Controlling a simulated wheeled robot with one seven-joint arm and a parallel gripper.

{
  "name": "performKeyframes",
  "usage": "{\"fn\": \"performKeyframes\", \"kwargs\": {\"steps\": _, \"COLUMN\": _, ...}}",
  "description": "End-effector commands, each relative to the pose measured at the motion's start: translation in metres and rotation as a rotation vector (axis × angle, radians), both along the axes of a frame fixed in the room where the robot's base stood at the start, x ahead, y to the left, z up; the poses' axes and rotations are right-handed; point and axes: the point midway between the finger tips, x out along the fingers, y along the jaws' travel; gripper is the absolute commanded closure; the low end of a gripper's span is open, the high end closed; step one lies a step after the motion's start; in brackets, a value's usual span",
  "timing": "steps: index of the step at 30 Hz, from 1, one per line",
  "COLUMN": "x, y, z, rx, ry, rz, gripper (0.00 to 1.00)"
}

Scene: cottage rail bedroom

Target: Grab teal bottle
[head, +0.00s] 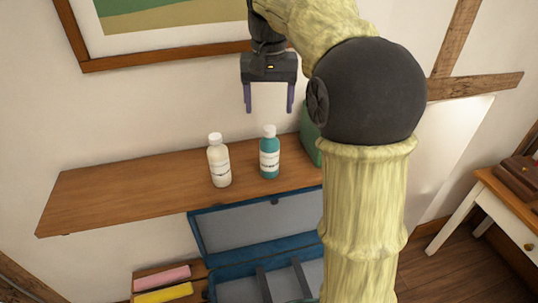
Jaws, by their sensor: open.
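The teal bottle (269,158) with a white cap and a pale label stands upright on the wooden wall shelf (110,196). My gripper (269,108) is open and empty, with its two fingers pointing down. In the head view it shows just above the bottle's cap, apart from it. How far it is from the bottle in depth I cannot tell.
A white bottle (219,162) stands upright close left of the teal one. A green object (311,135) stands to the right, partly hidden by my arm. An open blue case (240,232) is below the shelf. The shelf's left part is clear. A picture frame (165,58) hangs behind.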

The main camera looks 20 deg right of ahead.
Motion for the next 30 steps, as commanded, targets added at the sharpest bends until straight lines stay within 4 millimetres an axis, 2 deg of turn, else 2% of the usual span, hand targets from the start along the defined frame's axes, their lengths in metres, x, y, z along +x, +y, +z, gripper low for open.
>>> {"fn": "performKeyframes", "kwargs": {"steps": 9, "x": -0.001, "y": 0.004, "z": -0.055, "rx": 0.0, "ry": 0.004, "rz": 0.009, "gripper": 0.3}}
{"fn": "performKeyframes", "kwargs": {"steps": 12, "x": 0.0, "y": 0.004, "z": -0.067, "rx": 0.0, "ry": 0.001, "rz": 0.009, "gripper": 0.3}}
{"fn": "performKeyframes", "kwargs": {"steps": 25, "x": 0.0, "y": 0.003, "z": -0.074, "rx": 0.0, "ry": 0.0, "rz": 0.007, "gripper": 0.3}}
{"fn": "performKeyframes", "kwargs": {"steps": 30, "x": 0.001, "y": -0.001, "z": -0.092, "rx": 0.0, "ry": 0.004, "rz": 0.003, "gripper": 0.3}}
